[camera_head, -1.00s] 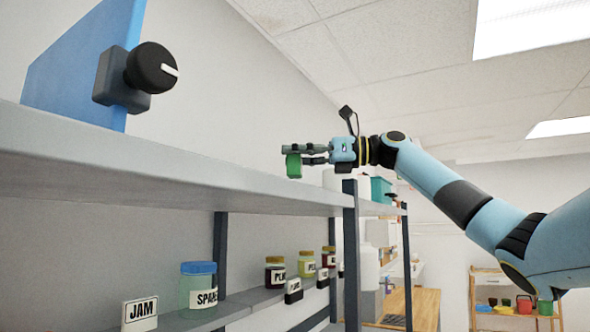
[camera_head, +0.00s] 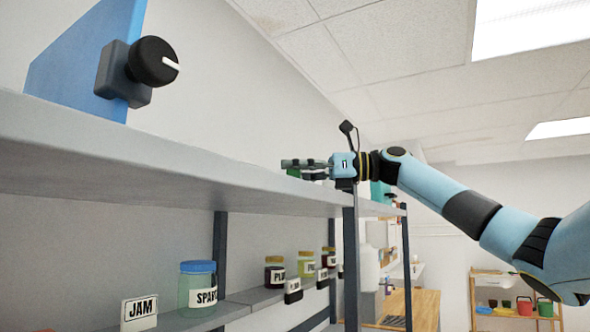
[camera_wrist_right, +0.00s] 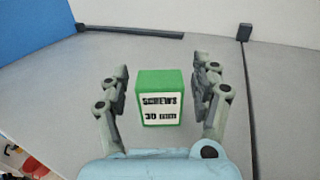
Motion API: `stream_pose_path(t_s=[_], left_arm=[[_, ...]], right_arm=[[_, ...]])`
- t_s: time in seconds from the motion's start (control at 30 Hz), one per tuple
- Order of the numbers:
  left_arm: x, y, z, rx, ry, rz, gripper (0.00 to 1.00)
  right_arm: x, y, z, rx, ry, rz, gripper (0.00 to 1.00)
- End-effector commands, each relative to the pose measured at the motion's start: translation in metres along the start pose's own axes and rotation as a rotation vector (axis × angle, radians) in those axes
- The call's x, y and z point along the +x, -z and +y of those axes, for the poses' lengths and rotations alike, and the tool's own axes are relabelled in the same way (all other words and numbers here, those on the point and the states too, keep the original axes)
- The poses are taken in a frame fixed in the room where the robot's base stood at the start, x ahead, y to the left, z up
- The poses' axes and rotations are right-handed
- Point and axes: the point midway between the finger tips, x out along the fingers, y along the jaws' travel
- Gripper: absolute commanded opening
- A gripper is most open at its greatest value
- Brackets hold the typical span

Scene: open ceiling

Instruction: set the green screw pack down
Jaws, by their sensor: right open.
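The green screw pack (camera_wrist_right: 161,84), a small box with a white label reading "SCREWS 30 mm", stands upright on the grey upper shelf (camera_wrist_right: 270,95) in the right wrist view. My right gripper (camera_wrist_right: 161,85) is open, with one finger on each side of the pack and a visible gap to each side. In the head view the right gripper (camera_head: 303,165) is low over the top shelf (camera_head: 150,155), and only a little green of the pack (camera_head: 293,173) shows there. My left gripper is not in view.
A blue panel with a black knob (camera_head: 152,61) stands on the top shelf at left. Jars, including a blue-lidded one (camera_head: 198,290), and a JAM sign (camera_head: 139,312) are on the shelf below. A teal box (camera_head: 380,192) is behind the right gripper.

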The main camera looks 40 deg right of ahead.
Motion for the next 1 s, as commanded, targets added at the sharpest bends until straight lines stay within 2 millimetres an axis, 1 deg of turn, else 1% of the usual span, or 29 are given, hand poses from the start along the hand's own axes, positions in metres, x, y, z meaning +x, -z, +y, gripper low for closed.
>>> stream_pose_path(t_s=[0.03,0.13,0.4,0.5,0.6,0.73,1.0], left_arm=[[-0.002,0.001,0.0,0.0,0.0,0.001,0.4],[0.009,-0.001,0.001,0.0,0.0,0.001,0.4],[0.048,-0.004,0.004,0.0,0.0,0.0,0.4],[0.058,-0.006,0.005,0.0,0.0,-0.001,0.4],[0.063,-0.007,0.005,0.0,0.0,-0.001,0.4],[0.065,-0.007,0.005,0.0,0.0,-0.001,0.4],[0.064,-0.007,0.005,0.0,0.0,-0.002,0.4]], right_arm=[[0.0,-0.002,0.0,0.0,0.0,0.0,0.65],[-0.009,0.002,-0.001,-0.002,0.003,0.003,0.65],[-0.051,0.006,-0.001,-0.001,0.004,0.004,0.65],[-0.063,0.005,-0.001,-0.001,0.003,0.003,0.65],[-0.071,0.003,-0.001,-0.001,0.002,0.002,0.65],[-0.075,0.0,0.0,0.0,0.0,0.0,0.65],[-0.075,-0.001,0.0,0.0,0.0,0.0,0.65]])
